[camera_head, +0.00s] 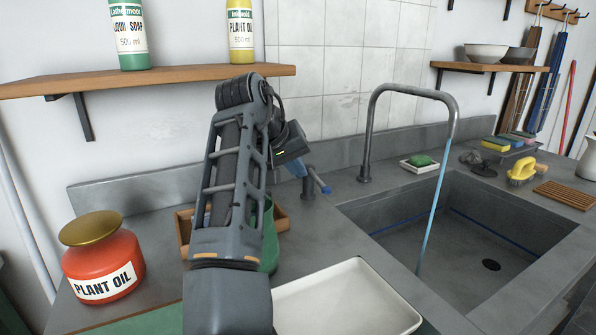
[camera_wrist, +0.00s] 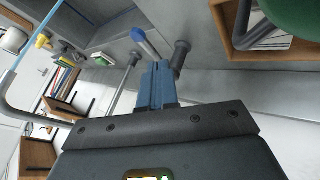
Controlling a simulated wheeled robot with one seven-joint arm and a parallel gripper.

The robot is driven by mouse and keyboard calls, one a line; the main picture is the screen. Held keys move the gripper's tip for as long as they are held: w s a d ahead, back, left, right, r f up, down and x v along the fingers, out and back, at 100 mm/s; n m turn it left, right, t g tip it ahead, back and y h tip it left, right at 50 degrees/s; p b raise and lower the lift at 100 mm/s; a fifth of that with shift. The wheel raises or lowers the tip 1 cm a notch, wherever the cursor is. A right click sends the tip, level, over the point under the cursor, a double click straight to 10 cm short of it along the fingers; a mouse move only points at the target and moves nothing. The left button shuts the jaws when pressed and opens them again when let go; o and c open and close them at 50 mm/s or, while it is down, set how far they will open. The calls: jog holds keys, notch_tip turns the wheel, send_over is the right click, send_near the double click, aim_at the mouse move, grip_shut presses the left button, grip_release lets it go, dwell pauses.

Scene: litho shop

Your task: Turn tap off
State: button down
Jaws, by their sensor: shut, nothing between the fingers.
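The tap is a grey metal spout (camera_head: 370,120) arching over the sink (camera_head: 345,208). A blue-white stream of water (camera_head: 433,215) runs from its end into the basin; the stream also shows in the wrist view (camera_wrist: 30,46). The tap handle is a short post with a blue-tipped lever (camera_head: 319,182), left of the spout; the lever (camera_wrist: 144,42) and post (camera_wrist: 180,58) show in the wrist view. My gripper (camera_head: 300,168) points down at the post, its blue fingers (camera_wrist: 157,68) shut and empty, close beside the post and lever. Contact cannot be told.
A red plant oil jar (camera_head: 104,270) stands at the left. A wooden box (camera_head: 184,232) and a green container (camera_head: 270,240) are partly behind my arm. A white tray (camera_head: 345,300) lies in front.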

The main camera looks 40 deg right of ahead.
aim_at(323, 184)
jog(key=x, duration=0.7)
jog(key=shift+d+f, duration=0.15)
jog(key=shift+f, duration=0.1)
jog(key=d+p, duration=0.1)
jog(key=s+d+n+t+p, duration=0.1)
jog(key=p, duration=0.1)
jog(key=shift+s+r+n, duration=0.3)
jog(key=shift+s+d+f+p, duration=0.25)
jog(key=shift+s+d+p, duration=0.05)
jog(key=shift+d+p, duration=0.2)
